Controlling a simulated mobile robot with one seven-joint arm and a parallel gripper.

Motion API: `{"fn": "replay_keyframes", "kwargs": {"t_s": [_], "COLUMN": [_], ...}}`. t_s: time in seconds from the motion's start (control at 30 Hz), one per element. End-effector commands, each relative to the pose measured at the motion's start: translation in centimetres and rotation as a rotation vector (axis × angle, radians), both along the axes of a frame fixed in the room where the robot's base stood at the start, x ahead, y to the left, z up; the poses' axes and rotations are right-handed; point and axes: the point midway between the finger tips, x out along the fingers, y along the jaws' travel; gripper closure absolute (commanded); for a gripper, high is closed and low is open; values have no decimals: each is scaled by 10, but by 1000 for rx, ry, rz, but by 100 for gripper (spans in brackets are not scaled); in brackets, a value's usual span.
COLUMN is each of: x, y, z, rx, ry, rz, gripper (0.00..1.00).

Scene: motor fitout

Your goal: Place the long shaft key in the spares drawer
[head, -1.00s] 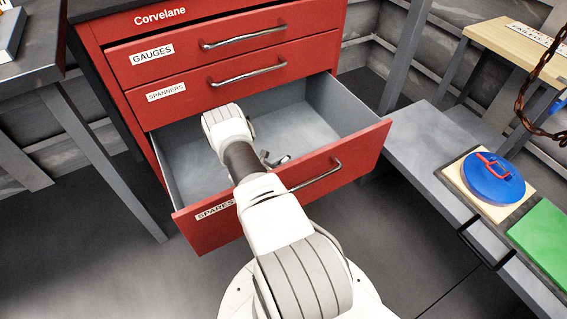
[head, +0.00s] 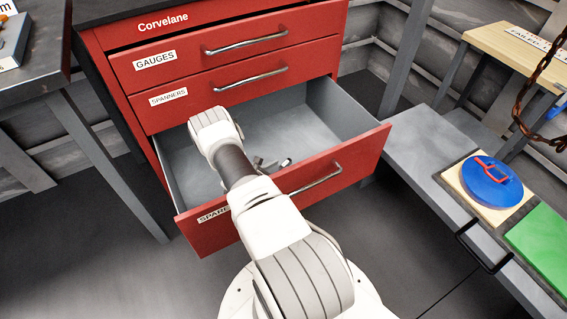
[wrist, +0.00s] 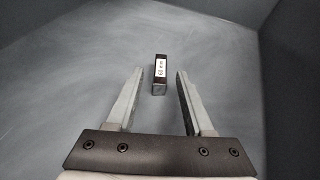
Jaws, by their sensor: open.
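The spares drawer (head: 365,158) stands pulled open at the bottom of the red cabinet, with a bare grey inside. The shaft key (wrist: 160,74), a small dark block with a white label and a grey end, appears in the wrist view just beyond my fingertips, over the drawer's grey floor. Its full length is foreshortened, and I cannot tell whether it touches the floor. My gripper (wrist: 159,92) is open, its two fingers either side of the line to the key and apart from it. In the head view my arm hides much of the drawer's left part.
The closed gauges drawer (head: 190,60) and spanners drawer (head: 205,92) sit above the open one. A grey bench (head: 425,150) at the right holds a blue round lid (head: 490,190) and a green panel (head: 545,240). Drawer walls surround my gripper.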

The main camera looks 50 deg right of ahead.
Motion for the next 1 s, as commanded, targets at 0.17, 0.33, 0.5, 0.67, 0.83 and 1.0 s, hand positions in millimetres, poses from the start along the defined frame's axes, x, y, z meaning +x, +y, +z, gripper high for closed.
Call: {"fn": "replay_keyframes", "kwargs": {"t_s": [0.17, 0.33, 0.5, 0.67, 0.83, 1.0], "x": [-2, -3, 1, 18, 32, 37], "y": [25, 35, 35, 34, 40, 52], "z": [13, 15, 26, 72, 137, 198], "rx": [-1, -2, -2, 1, 20, 54], "ry": [0, 0, -19, -96, -207, -320], "rz": [1, 0, -20, -97, -215, -330], "gripper": [48, 48, 48, 48, 48, 48]}}
